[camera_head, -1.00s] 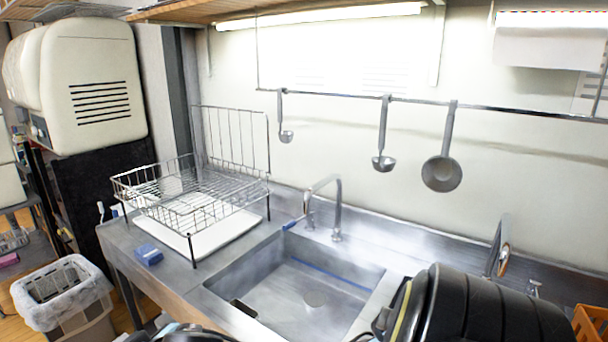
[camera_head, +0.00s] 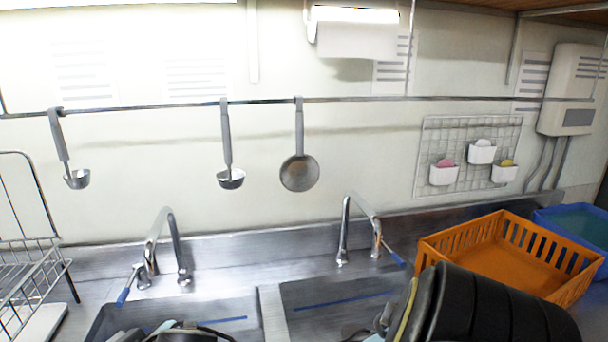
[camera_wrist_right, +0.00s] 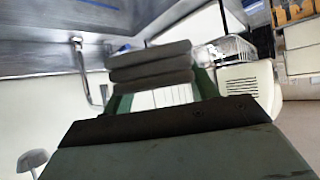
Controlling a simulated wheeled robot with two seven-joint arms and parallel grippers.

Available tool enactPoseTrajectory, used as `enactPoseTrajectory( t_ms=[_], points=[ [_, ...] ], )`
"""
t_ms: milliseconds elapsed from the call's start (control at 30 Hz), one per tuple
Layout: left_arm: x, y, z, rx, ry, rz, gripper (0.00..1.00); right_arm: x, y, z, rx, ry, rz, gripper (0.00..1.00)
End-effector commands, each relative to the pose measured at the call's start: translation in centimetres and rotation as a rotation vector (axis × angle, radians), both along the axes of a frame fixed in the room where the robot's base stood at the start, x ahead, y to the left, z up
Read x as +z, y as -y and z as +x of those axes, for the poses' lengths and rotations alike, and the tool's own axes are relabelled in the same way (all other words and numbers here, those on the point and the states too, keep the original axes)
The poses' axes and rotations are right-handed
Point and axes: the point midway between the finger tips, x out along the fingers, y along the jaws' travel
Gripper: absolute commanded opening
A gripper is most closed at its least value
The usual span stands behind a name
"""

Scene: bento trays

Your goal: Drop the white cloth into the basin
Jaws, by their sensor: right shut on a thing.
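The white cloth (camera_wrist_right: 150,64) shows in the right wrist view as a folded, layered, greyish bundle. My right gripper (camera_wrist_right: 160,85) is shut on it, with a green finger at each side. In the head view my black right arm covers the lower right and the cloth cannot be made out. The steel sink has a left basin (camera_head: 225,308) and a right basin (camera_head: 312,293), both cut off by the bottom edge. My right arm is at the right basin's right side. A part of my left gripper (camera_head: 178,334) shows at the bottom edge over the left basin; its fingers are unclear.
Faucets stand behind the left basin (camera_head: 163,245) and the right basin (camera_head: 350,225). An orange basket (camera_head: 440,252) stands right of the sink, with a blue bin (camera_head: 545,218) beyond. A wire rack (camera_head: 35,285) is at left. Ladles and a strainer (camera_head: 299,172) hang from the rail.

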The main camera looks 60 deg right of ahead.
Motion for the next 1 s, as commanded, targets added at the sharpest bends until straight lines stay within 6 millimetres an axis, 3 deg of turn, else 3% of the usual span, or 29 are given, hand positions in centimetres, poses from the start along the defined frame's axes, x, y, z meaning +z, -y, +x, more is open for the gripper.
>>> enactPoseTrajectory(
  t_ms=[167,300,400,633,1000],
  points=[
    [0.6,0.0,-0.4,0.0,-0.006,0.0,0.0,-0.7,0.0,4.9,0.005,0.004,-0.01,0.33],
    [1.2,-0.1,-1.1,0.0,-0.017,0.002,0.0,-2.4,0.7,9.9,0.071,0.005,-0.017,0.33],
    [1.4,-0.2,-1.6,0.0,-0.024,0.003,0.0,-3.8,1.3,11.8,0.137,0.004,-0.014,0.33],
    [1.8,-0.3,-1.5,0.0,-0.022,0.005,0.0,-6.5,2.5,13.9,0.266,0.005,-0.009,0.33],
    [2.4,-0.5,-0.5,0.002,-0.007,0.005,0.0,-10.2,5.0,14.7,0.424,0.005,-0.009,0.33]
  ],
)
